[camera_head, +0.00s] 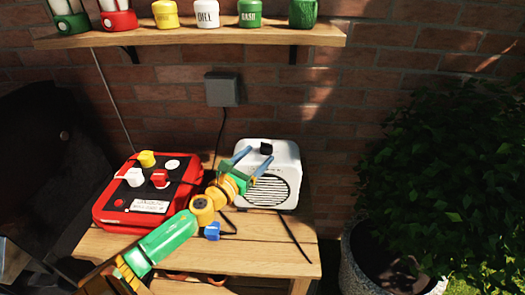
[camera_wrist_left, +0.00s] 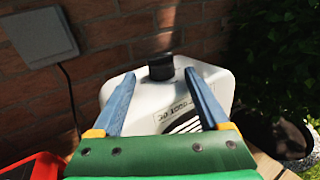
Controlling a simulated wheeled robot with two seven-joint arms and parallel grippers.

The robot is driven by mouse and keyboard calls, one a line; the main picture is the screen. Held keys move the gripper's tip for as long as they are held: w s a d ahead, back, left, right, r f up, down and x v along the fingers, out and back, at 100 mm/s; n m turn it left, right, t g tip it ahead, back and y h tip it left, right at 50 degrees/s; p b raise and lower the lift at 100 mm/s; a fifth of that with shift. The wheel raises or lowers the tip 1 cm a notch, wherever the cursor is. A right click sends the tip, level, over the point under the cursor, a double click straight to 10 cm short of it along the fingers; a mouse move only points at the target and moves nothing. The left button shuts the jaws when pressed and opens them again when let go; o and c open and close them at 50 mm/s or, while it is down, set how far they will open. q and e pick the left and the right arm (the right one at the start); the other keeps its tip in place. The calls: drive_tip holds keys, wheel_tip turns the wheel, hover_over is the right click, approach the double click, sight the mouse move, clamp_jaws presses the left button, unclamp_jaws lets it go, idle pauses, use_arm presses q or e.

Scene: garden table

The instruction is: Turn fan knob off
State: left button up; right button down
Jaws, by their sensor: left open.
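The white fan heater (camera_head: 286,160) stands on the wooden table, with a round dark grille on its front. Its black knob (camera_head: 266,149) sits on the top. In the left wrist view the knob (camera_wrist_left: 161,68) is ahead of my fingers, roughly centred between them and apart from them. The fan's white body (camera_wrist_left: 140,100) shows beneath them. My left gripper (camera_head: 257,160) is open and empty, in front of the fan's upper left part, with its two blue fingers pointing toward the knob. It also shows in the left wrist view (camera_wrist_left: 158,78). My right gripper is not in view.
A red and black box (camera_head: 110,205) with coloured knobs sits left on the table (camera_head: 255,258). A grey wall socket (camera_head: 222,90) with a cable is behind. A shelf (camera_head: 190,38) with several pots hangs above. A potted bush (camera_head: 430,170) stands right.

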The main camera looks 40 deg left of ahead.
sight(263, 151)
use_arm(q)
drive_tip(key=shift+w, duration=1.5)
